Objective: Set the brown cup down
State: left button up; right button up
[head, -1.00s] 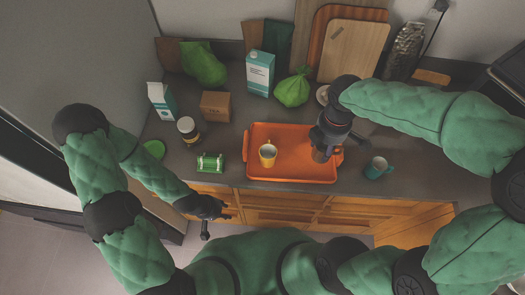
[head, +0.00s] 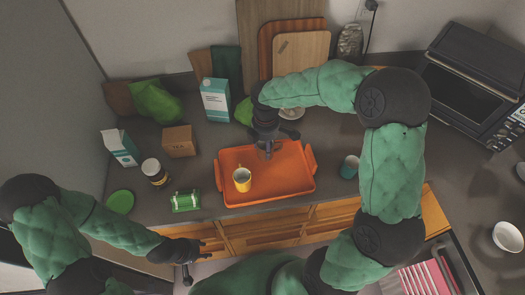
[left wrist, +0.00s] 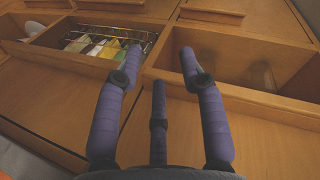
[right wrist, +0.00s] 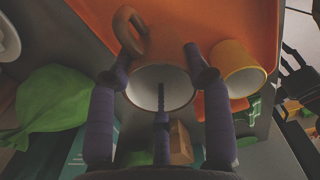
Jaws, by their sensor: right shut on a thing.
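The brown cup (right wrist: 131,28) shows in the right wrist view with its handle and pale inside. My right gripper (right wrist: 158,62) is shut on it. In the head view my right gripper (head: 268,138) is over the back part of the orange tray (head: 285,185) and hides most of the cup. I cannot tell whether the cup touches the tray. A yellow cup (head: 242,179) stands on the tray, left of the brown cup; it also shows in the right wrist view (right wrist: 240,72). My left gripper (head: 195,251) is open and empty in front of the counter, above open drawers (left wrist: 240,88).
A teal cup (head: 349,167) stands right of the tray. A tea box (head: 179,141), cartons (head: 215,100) and cutting boards (head: 300,60) stand behind.

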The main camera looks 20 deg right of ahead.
jog(key=shift+w+a+f, duration=0.15)
jog(key=shift+w+f, duration=0.7)
jog(key=shift+f, duration=0.25)
jog(key=shift+f+b, duration=0.45)
jog(key=shift+f, duration=1)
jog(key=shift+f, duration=0.1)
jog(key=o, duration=1.3)
jog(key=shift+c, duration=0.2)
notch_tip(320, 180, up, 12)
jog(key=p, duration=0.2)
